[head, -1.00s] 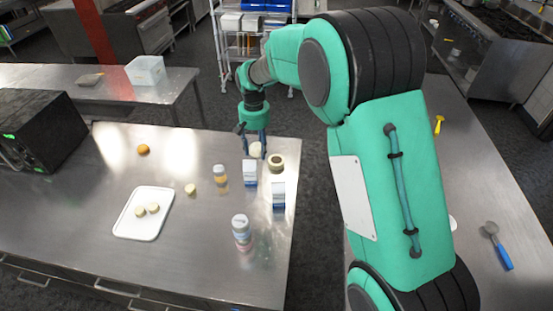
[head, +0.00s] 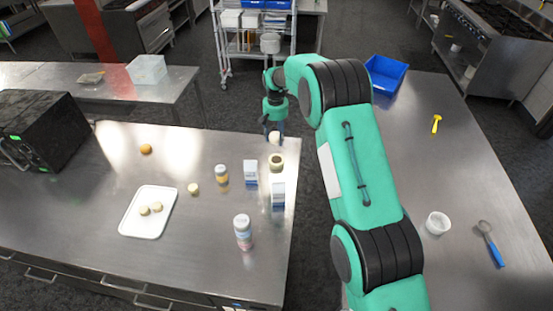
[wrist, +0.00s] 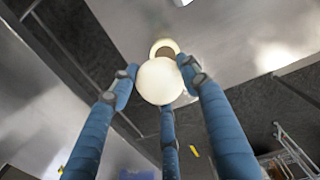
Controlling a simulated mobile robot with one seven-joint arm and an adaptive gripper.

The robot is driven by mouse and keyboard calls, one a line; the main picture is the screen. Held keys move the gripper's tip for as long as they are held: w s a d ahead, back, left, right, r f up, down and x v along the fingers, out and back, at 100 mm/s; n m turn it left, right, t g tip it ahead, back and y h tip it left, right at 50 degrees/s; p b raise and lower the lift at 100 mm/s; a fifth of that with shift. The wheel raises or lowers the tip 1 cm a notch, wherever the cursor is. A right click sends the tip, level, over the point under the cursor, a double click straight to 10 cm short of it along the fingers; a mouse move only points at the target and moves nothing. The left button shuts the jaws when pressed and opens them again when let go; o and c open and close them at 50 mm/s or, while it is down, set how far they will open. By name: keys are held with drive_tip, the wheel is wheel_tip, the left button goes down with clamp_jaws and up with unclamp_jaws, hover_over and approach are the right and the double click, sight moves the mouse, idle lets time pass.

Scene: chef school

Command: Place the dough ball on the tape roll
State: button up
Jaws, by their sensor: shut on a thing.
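The pale, round dough ball (head: 274,138) is held between the fingers of my gripper (head: 273,133) near the far right corner of the left table. In the wrist view the dough ball (wrist: 160,82) sits between the blue fingers. The beige tape roll (head: 276,167) lies on the table just nearer than the ball in the head view. In the wrist view the tape roll (wrist: 164,42) shows just beyond the ball, partly hidden by it. The ball appears raised and is apart from the tape roll in the head view.
Two blue-and-white cartons (head: 250,173) (head: 278,193) stand close by the tape roll. Two bottles (head: 221,175) (head: 242,232), a loose dough piece (head: 193,188), an orange ball (head: 146,149) and a white board (head: 138,222) with pale pieces are further left.

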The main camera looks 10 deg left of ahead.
wheel_tip(320, 180, down, 5)
drive_tip(key=shift+r, duration=0.1)
drive_tip(key=shift+s, duration=0.1)
idle(0.3)
hover_over(276, 164)
drive_tip(key=shift+a+f, duration=0.1)
drive_tip(key=shift+f, duration=2.9)
drive_tip(key=shift+f+p, duration=0.55)
drive_tip(key=shift+f, duration=1.5)
drive_tip(key=shift+f, duration=0.2)
drive_tip(key=o, duration=1.2)
